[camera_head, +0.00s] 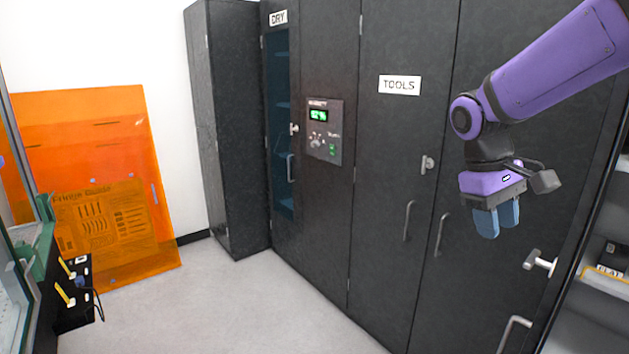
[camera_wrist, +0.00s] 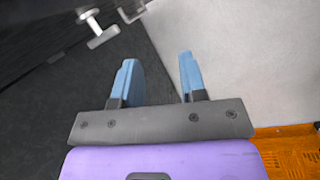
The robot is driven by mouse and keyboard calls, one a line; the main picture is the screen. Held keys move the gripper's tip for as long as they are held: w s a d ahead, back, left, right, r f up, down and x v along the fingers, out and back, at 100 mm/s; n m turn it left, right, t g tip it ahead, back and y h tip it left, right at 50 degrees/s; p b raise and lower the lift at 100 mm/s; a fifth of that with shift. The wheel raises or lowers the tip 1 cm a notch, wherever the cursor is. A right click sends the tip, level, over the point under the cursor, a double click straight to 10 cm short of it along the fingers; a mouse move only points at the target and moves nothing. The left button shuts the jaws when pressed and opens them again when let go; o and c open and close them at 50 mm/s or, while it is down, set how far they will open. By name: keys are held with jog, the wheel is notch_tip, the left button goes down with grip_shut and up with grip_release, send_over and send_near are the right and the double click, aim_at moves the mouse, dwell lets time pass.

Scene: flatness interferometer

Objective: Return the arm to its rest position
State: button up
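My gripper (camera_head: 497,220) hangs at the right of the head view with its blue fingers pointing down, in front of the dark cabinets. My purple arm (camera_head: 555,65) reaches in from the upper right and bends down at the wrist. In the wrist view my gripper (camera_wrist: 158,65) shows two blue fingers apart with nothing between them. The pale floor and a dark cabinet surface lie beyond the fingertips.
The TOOLS cabinet (camera_head: 400,150) and DRY cabinet (camera_head: 281,235) are closed. A T-shaped handle (camera_head: 540,263) sits below right of my gripper. Shelves (camera_head: 604,283) stand far right. Orange panels (camera_head: 90,120) lean at left. The floor (camera_head: 240,310) is clear.

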jog(key=s+r+m+t+y, duration=0.1)
jog(key=s+r+m+t, duration=0.1)
jog(key=s, duration=0.6)
jog(key=s+r+m+t+y, duration=0.1)
jog(key=s+r+m+t, duration=0.1)
jog(key=s+t, duration=0.3)
jog(key=shift+s+r+y, duration=0.35)
jog(key=shift+s+y, duration=0.05)
jog(key=shift+s, duration=1.65)
